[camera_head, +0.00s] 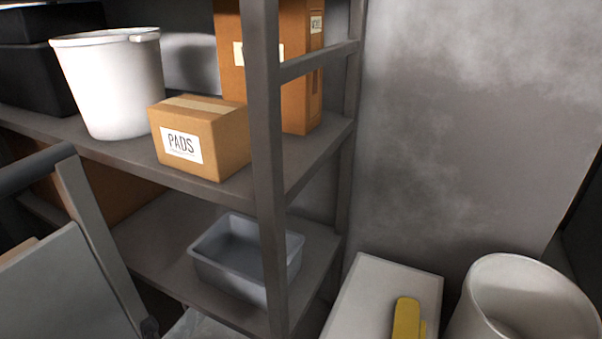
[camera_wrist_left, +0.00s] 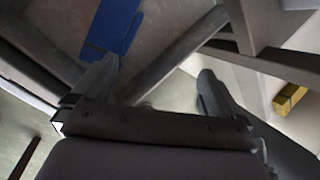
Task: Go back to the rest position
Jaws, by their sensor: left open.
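My left gripper (camera_wrist_left: 157,80) shows in the left wrist view. Its two fingers are spread apart and nothing is held between them. A blue flat object (camera_wrist_left: 112,30) lies beyond the left finger, apart from it as far as I can tell. Neither gripper shows in the head view, and my right gripper is in no view.
A grey metal shelf (camera_head: 265,170) holds a white bucket (camera_head: 110,85), a PADS carton (camera_head: 205,135), a tall carton (camera_head: 290,100) and a grey bin (camera_head: 240,280). A white box (camera_head: 370,290) with a yellow object (camera_head: 406,318) stands beside a white bin (camera_head: 485,325).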

